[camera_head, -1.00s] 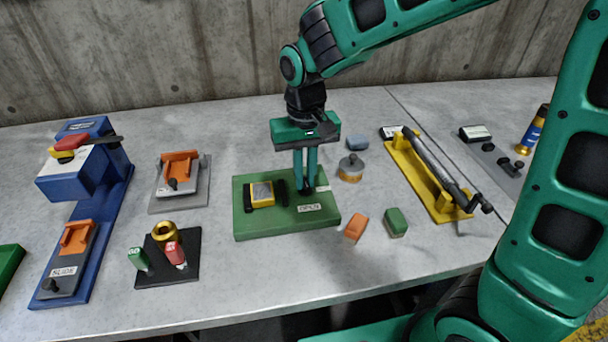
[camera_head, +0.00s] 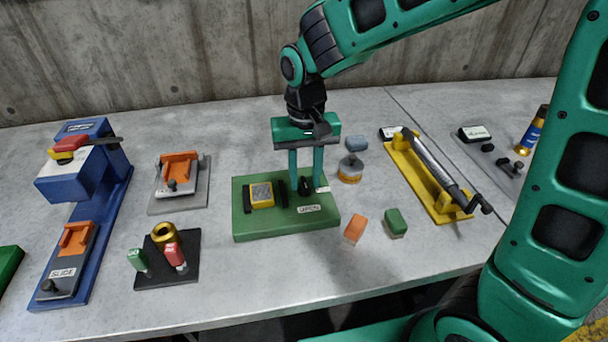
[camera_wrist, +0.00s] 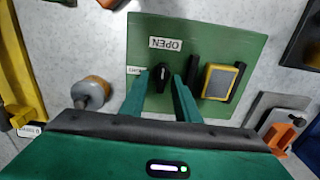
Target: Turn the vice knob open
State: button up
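The green vice base (camera_head: 250,225) lies in the middle of the table. Its small black knob (camera_head: 305,187) is at the right part of the base, behind the OPEN label (camera_head: 309,209). A yellow-framed block (camera_head: 262,195) sits between two black jaws at the left; a narrow gap shows at the right jaw (camera_head: 283,192). My gripper (camera_head: 306,177) points down over the knob, with its two fingers open on either side of it. In the wrist view the knob (camera_wrist: 161,74) shows between the fingertips, with gaps to both fingers.
A round grey-and-orange item (camera_head: 350,169) stands close to the right of the base. An orange block (camera_head: 355,228) and a green block (camera_head: 396,223) lie at the front right. A yellow fixture (camera_head: 408,170) stands farther right. The table in front of the base is clear.

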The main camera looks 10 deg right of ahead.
aim_at(305, 180)
notch_tip(305, 180, up, 11)
jog(key=shift+f, duration=0.15)
dwell(0.5)
